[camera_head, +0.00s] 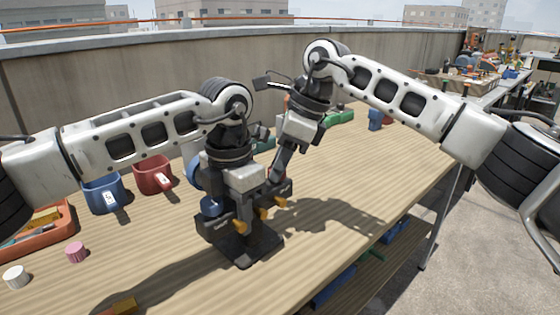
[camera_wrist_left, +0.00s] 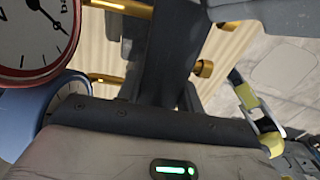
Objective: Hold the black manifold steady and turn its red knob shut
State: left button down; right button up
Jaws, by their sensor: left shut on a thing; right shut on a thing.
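The black manifold (camera_head: 286,188) stands upright on its flat base (camera_head: 246,248) on the wooden bench, with several brass fittings along its front. A blue gauge (camera_wrist_left: 52,98) and a red-rimmed gauge (camera_wrist_left: 38,38) show in the left wrist view. My left gripper (camera_head: 240,198) comes down over the manifold from above and is shut on its body; its fingertips are largely hidden. My right gripper (camera_head: 275,177) slants down to the manifold's top right part and is shut at the red knob's place. The red knob itself is hidden behind the fingers.
A blue mug (camera_head: 103,194) and a red mug (camera_head: 153,175) stand left of the manifold. An orange tray (camera_head: 60,229), a pink cap (camera_head: 76,252) and a white cap (camera_head: 15,277) lie further left. A concrete wall runs behind.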

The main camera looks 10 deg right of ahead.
jog(key=shift+m, duration=0.3)
jog(key=m+t, duration=0.1)
jog(key=m, duration=0.2)
jog(key=shift+s+m+t, duration=0.1)
jog(key=shift+m+t, duration=0.2)
jog(key=shift+a+m+t+h, duration=0.1)
jog(key=shift+m+t+h, duration=0.25)
jog(key=shift+m, duration=0.8)
jog(key=shift+a+m+t+h, duration=0.1)
jog(key=shift+m+t+h, duration=0.25)
jog(key=shift+m, duration=0.8)
jog(key=shift+s, duration=0.1)
jog(key=o, duration=1)
jog(key=shift+c, duration=0.2)
jog(key=v, duration=1.2)
jog(key=shift+a, duration=0.15)
jog(key=shift+r, duration=0.1)
